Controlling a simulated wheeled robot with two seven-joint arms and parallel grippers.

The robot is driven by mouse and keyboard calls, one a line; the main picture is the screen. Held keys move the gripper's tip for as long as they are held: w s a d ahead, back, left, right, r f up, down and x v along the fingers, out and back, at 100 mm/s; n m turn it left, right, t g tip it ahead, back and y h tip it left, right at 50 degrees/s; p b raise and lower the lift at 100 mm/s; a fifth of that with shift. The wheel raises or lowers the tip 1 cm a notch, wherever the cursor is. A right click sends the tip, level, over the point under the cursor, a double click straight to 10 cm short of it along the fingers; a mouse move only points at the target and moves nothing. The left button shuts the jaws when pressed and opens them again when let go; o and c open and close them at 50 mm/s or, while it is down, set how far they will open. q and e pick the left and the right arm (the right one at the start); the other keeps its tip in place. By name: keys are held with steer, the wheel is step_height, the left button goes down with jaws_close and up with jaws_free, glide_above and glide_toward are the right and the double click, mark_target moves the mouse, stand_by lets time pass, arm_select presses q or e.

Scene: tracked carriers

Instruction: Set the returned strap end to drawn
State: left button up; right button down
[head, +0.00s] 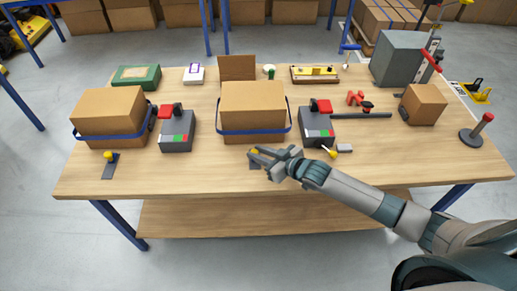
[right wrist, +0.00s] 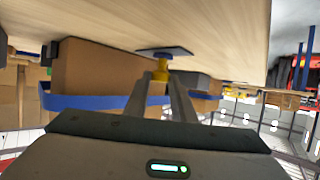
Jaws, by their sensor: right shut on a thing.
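My right gripper (head: 256,152) reaches in from the right and is shut on a yellow knob (right wrist: 160,72) in front of the middle cardboard box (head: 253,104). The knob sits on a small dark plate (right wrist: 165,51), which lies on the table; in the head view the fingers hide much of both. A slack-looking blue strap (head: 232,131) runs around the middle box's lower front. A similar yellow knob (head: 108,156) on a dark plate stands in front of the left box (head: 108,112), which also has a blue strap (head: 105,140). My left gripper is not in view.
Grey units with red handles and green-red panels stand right of the left box (head: 178,131) and of the middle box (head: 316,127). A small yellow-tipped tool (head: 332,152), a small box (head: 423,104) and a red-topped post (head: 477,131) are at right. The front table strip is mostly clear.

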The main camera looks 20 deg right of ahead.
steer(key=s, duration=0.1)
steer(key=s+a+p, duration=0.1)
steer(key=shift+s, duration=0.4)
steer(key=shift+f, duration=0.15)
steer(key=c, duration=1.5)
jaws_free()
steer(key=shift+s+d, duration=0.1)
steer(key=shift+s+d, duration=0.1)
steer(key=shift+s+d+r, duration=0.1)
steer(key=shift+s+r, duration=0.1)
steer(key=shift+b+v, duration=1.75)
steer(key=shift+v, duration=6.6)
